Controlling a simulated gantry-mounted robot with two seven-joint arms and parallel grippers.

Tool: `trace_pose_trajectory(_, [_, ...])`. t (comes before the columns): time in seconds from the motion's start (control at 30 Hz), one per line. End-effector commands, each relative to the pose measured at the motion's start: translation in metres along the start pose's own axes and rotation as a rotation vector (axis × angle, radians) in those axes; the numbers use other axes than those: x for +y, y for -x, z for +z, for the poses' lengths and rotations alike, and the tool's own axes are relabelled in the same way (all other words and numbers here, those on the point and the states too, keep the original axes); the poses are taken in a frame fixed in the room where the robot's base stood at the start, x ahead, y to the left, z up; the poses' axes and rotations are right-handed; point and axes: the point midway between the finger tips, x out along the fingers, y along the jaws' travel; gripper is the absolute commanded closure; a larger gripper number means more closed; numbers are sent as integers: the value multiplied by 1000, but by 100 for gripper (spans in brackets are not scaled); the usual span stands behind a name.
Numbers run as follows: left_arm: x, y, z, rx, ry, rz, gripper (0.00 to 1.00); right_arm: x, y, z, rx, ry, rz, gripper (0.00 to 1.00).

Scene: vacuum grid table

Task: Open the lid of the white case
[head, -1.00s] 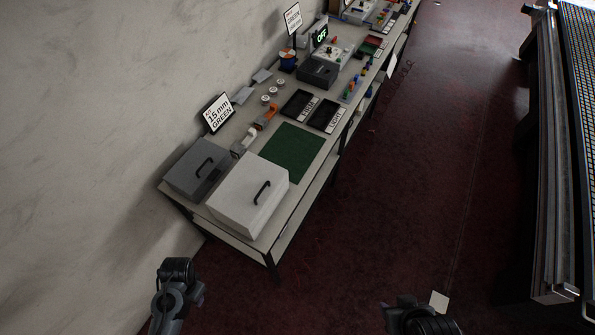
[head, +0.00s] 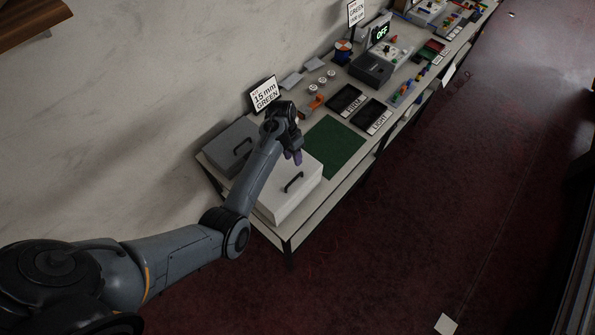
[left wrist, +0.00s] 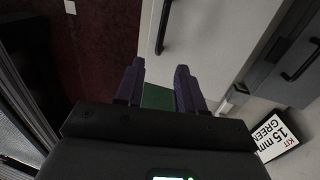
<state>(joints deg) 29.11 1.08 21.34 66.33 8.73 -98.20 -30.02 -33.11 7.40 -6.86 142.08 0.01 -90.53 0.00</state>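The white case (head: 306,194) stands closed at the near end of the long table, with a dark bar handle (head: 293,182) on its lid. My left gripper (head: 293,157) is over the case's back edge, beyond the handle; my forearm hides the case's left part. In the left wrist view the white case (left wrist: 215,35) and its handle (left wrist: 163,27) lie beyond the fingertips. The two purple fingers of my left gripper (left wrist: 160,78) are apart with nothing between them, not touching the handle. My right gripper is out of view.
A grey case (head: 226,143) with its own handle stands left of the white case. A green mat (head: 334,146) lies behind it, with black trays (head: 368,113) farther along. A kit sign (head: 264,94) stands by the wall.

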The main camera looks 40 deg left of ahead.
Motion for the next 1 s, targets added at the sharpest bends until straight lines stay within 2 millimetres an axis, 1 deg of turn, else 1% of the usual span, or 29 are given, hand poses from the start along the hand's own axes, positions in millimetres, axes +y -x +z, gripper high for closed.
trace_pose_trajectory(0.03, [1,-8,1,-4,0,2,62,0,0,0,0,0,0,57])
trace_pose_trajectory(0.2, [0,-37,2,-5,-1,2,62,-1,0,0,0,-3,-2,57])
trace_pose_trajectory(0.23, [0,-44,2,-4,-1,1,62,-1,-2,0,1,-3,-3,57])
trace_pose_trajectory(0.3, [-1,-60,1,-3,-1,0,62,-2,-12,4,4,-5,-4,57])
trace_pose_trajectory(0.4, [-1,-74,1,-2,0,0,62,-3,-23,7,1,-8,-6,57])
trace_pose_trajectory(0.5, [-1,-82,1,-1,0,-1,62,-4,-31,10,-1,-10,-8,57])
trace_pose_trajectory(0.63, [-1,-89,1,-1,0,-1,62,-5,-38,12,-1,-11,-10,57])
trace_pose_trajectory(1.0, [0,-92,1,-2,0,0,62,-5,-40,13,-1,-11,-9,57])
